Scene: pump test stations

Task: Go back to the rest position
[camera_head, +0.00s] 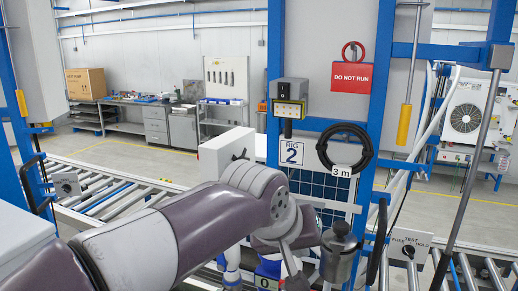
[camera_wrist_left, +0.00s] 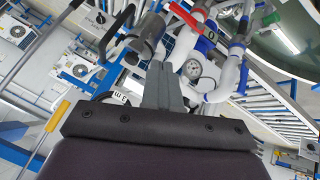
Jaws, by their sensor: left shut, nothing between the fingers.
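My left arm comes in from the left in the head view and reaches in front of the Rig 2 station. My left gripper (camera_head: 293,268) points down at the lower middle, in front of the pipework. In the left wrist view the left gripper (camera_wrist_left: 162,82) shows its two grey fingers together, with nothing between them. A grey cylinder (camera_head: 338,240) stands just right of the gripper in the head view; I cannot tell whether they touch. My right gripper is in neither view.
A roller conveyor (camera_head: 115,195) runs at the left.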

